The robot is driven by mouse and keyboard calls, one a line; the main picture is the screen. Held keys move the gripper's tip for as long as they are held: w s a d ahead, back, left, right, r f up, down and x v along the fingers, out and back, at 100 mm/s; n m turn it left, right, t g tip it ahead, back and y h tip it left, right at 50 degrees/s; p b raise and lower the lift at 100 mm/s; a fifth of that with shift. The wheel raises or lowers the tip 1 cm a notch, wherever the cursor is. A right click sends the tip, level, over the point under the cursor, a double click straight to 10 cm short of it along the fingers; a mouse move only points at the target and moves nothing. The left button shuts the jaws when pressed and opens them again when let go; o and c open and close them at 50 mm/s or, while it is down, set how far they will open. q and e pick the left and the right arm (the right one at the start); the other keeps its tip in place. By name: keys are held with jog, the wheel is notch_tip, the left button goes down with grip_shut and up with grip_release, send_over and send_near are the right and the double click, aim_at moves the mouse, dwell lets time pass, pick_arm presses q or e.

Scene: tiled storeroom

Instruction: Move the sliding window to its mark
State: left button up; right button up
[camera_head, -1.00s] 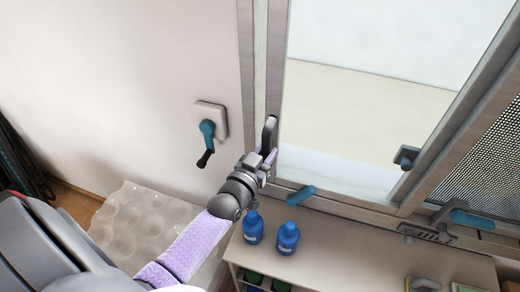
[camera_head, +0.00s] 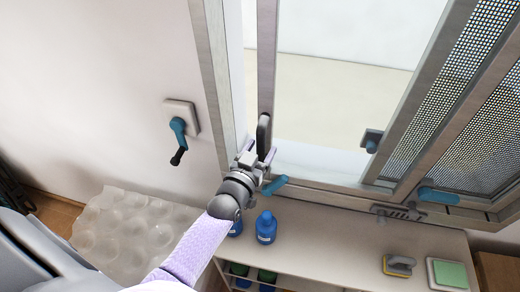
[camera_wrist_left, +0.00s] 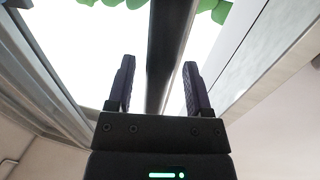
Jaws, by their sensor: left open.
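The sliding window has a pale metal stile (camera_head: 266,60) at its left side, with a strip of gap between it and the wall-side frame. A dark upright handle (camera_head: 263,133) is on that stile. My left gripper (camera_head: 257,160) is at the lower part of the handle. In the left wrist view the open fingers (camera_wrist_left: 157,88) stand on either side of the dark handle bar (camera_wrist_left: 166,45); I cannot tell whether they touch it. I cannot make out the mark. My right gripper is not in view.
A teal crank on a plate (camera_head: 180,120) is on the left wall. Teal levers (camera_head: 275,185) (camera_head: 438,195) sit along the lower frame. Below is a shelf top (camera_head: 330,235) with blue bottles (camera_head: 266,228), a yellow-based brush (camera_head: 398,265) and a green pad (camera_head: 450,273). Bubbled sheeting (camera_head: 120,232) lies left.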

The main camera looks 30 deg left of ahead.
pick_arm(q)
jog(key=s, duration=1)
jog(key=shift+d, duration=0.2)
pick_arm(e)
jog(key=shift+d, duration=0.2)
pick_arm(q)
jog(key=s+d+f+m+g+b, duration=0.1)
jog(key=s+f+g+b, duration=0.3)
jog(key=f, duration=0.9)
jog(key=s+d+f+g+h+b, duration=0.1)
jog(key=s+f+g+b, duration=0.15)
jog(key=f+b, duration=0.7)
jog(key=s+d+f+m+g+b, duration=0.1)
jog(key=s+f+g+b, duration=0.2)
jog(key=f, duration=1.3)
jog(key=s+a+f+m+g+b, duration=0.1)
jog(key=s+f+g+b, duration=0.6)
jog(key=s+f, duration=1)
jog(key=s+g, duration=0.1)
jog(key=s, duration=0.2)
jog(key=shift+f+y, duration=0.3)
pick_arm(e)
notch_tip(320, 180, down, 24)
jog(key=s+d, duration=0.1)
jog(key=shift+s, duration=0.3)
pick_arm(q)
jog(key=shift+a, duration=0.1)
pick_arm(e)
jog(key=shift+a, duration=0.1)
